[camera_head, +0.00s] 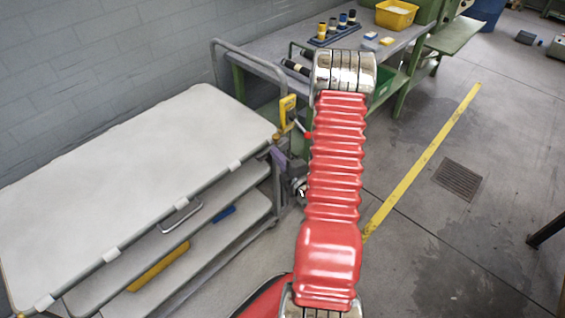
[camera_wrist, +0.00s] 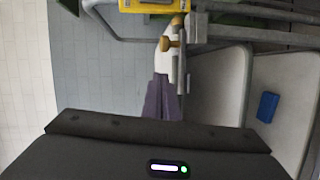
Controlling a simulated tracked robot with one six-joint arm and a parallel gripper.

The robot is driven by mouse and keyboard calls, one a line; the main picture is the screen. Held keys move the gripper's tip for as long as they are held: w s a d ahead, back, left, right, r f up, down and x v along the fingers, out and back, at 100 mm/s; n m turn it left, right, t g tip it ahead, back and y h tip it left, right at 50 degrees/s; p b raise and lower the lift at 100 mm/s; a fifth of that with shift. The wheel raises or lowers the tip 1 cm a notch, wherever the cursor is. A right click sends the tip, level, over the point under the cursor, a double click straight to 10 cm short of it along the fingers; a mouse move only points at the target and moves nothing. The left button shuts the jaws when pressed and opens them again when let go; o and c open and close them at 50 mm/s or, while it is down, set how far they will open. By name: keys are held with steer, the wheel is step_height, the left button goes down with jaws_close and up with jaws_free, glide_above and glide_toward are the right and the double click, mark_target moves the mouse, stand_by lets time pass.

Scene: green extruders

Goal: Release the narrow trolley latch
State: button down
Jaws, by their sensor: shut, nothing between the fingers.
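The trolley (camera_head: 130,150) has a white top and lower shelves and stands at the left in the head view. At its right end is a yellow latch part (camera_head: 288,110), with a red knob (camera_head: 307,135) beside it. In the wrist view a yellow part (camera_wrist: 153,5) is cut off by the top edge, and a brass-coloured fitting (camera_wrist: 172,42) sits below it. My gripper (camera_head: 279,153) is beside the trolley's right end, below the yellow part. Its purple fingers are shut and empty in the wrist view (camera_wrist: 162,82), pointing toward the brass fitting; contact cannot be told.
A grey push handle (camera_head: 250,58) rises at the trolley's far end. A green workbench (camera_head: 340,45) with bottles and a yellow bin (camera_head: 396,14) stands behind. Blue (camera_head: 223,214) and yellow (camera_head: 158,267) items lie on the shelves. Open floor lies right of my arm.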

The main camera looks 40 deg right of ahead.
mark_target(277, 145)
steer(key=w+d, duration=0.3)
steer(key=d, duration=0.1)
steer(key=shift+w+f, duration=0.4)
steer(key=shift+w, duration=0.1)
